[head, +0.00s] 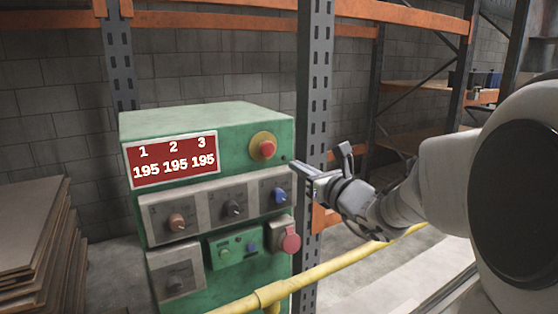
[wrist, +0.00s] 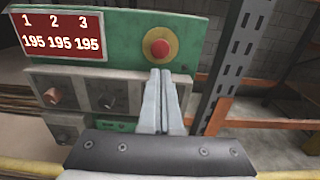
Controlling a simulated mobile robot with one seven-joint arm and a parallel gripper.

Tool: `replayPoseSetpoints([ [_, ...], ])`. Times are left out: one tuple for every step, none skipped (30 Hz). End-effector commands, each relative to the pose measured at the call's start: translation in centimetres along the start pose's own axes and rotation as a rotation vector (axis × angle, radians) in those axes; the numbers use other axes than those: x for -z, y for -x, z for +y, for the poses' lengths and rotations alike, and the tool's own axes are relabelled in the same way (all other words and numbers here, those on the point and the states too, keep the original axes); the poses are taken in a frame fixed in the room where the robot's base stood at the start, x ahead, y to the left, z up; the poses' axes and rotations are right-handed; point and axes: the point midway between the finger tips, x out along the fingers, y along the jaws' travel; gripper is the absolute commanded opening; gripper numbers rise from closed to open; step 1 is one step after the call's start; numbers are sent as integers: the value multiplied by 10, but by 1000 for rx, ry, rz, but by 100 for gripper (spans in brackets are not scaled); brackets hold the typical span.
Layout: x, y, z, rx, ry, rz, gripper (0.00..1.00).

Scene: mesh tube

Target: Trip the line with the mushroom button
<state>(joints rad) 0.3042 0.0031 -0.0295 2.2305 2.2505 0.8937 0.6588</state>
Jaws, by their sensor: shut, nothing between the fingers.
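The red mushroom button (head: 267,149) sits on a yellow round plate at the upper right of the green control box's front (head: 225,155). In the wrist view the button (wrist: 160,47) stands just beyond my fingertips, near the top centre. My gripper (head: 296,168) is shut and empty, to the right of the box and a little below the button's height in the head view. In the wrist view its two fingers (wrist: 161,74) lie together, tips just under the button in the picture. I cannot tell the exact gap between tips and button.
A red display (head: 172,160) reads 195 three times. Below are several knobs and a second, pinkish-red button (head: 291,243) at the lower right. A yellow rail (head: 320,271) crosses in front. A grey rack post (head: 315,90) stands behind the box. Stacked boards (head: 35,235) lie left.

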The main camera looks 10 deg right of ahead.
Motion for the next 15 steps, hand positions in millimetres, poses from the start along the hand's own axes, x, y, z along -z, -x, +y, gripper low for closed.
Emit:
replayPoseSetpoints([
  [-1, 9, 0, 2, -1, 0, 0],
  [-1, 13, 0, 2, 0, 0, 0],
  [-1, 17, -1, 2, 0, 0, 0],
  [-1, 20, -1, 2, 0, 0, 0],
  [0, 23, 0, 2, 0, 0, 0],
  [0, 25, 0, 1, 0, 0, 0],
  [0, 26, 0, 1, 0, 0, 0],
  [0, 28, 0, 0, 1, 0, 0],
  [0, 28, 0, 0, 1, 0, 0],
  [0, 29, 0, 0, 0, 0, 0],
  [0, 29, 0, 0, 0, 0, 0],
  [0, 29, 0, 0, 0, 1, 0],
  [0, 29, 0, 0, 0, 1, 0],
  [0, 29, 0, 0, 0, 1, 0],
  [0, 29, 0, 0, 0, 1, 0],
])
